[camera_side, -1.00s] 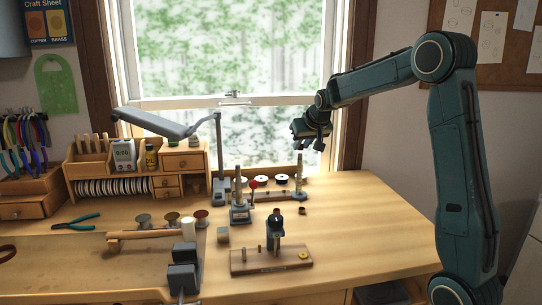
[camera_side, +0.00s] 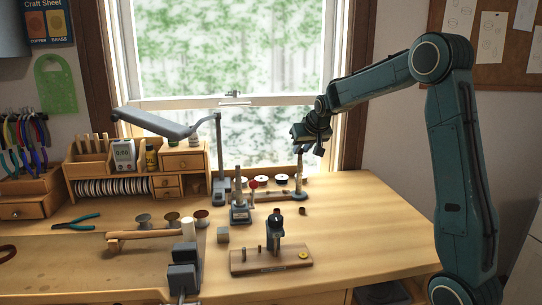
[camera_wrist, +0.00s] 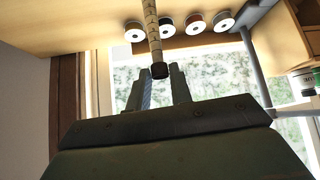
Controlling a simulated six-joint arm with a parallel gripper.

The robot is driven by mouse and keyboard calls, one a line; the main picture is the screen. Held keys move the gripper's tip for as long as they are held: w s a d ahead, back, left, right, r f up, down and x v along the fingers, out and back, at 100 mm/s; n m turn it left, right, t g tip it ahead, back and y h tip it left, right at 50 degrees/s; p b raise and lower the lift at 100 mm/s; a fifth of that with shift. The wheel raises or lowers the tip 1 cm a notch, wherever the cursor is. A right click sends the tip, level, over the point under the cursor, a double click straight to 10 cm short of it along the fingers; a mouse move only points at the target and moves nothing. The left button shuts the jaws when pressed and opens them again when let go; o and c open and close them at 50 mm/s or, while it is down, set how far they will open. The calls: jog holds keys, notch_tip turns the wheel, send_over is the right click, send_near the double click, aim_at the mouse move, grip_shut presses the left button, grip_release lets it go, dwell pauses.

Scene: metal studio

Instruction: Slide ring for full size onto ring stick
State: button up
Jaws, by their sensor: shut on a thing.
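The ring stick is a pale, marked upright rod (camera_side: 299,180) at the back of the bench, right of the middle in the side view. In the wrist view its shaft (camera_wrist: 152,25) comes down from the top edge to a dark end. My gripper (camera_side: 309,151) is just above the stick's top, fingers pointing down. In the wrist view my gripper (camera_wrist: 162,72) has its two fingers on either side of the dark end, with a narrow gap between them. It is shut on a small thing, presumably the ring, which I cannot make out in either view.
Several spools (camera_wrist: 194,23) stand beside the stick. A grey-blue post tool (camera_side: 239,208) stands left of it. A wooden board with a dark fixture (camera_side: 250,262) lies nearer the front. A lamp (camera_side: 165,125) reaches across at left. The right bench surface (camera_side: 370,225) is clear.

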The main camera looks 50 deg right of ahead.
jog(key=shift+f, duration=1)
dwell(0.3)
jog(key=o, duration=1)
jog(key=shift+c, duration=0.2)
jog(key=v, duration=1.3)
jog(key=shift+s+r, duration=0.2)
jog(key=shift+r, duration=0.15)
jog(key=shift+a, duration=0.2)
jog(key=s+a+f+n+y, duration=0.1)
jog(key=s+a+n, duration=0.1)
jog(key=s+a, duration=0.45)
jog(key=s+a+n+y, duration=0.2)
jog(key=s+a, duration=0.1)
jog(key=a, duration=0.6)
jog(key=s+a+f+n+y, duration=0.1)
jog(key=s+a+f, duration=0.2)
jog(key=s, duration=0.3)
jog(key=s+a+f+n+g, duration=0.1)
jog(key=s+a+f+n, duration=0.1)
jog(key=s+a, duration=0.3)
jog(key=shift+s+f+y, duration=0.4)
jog(key=shift+s+f, duration=0.1)
jog(key=shift+f, duration=0.1)
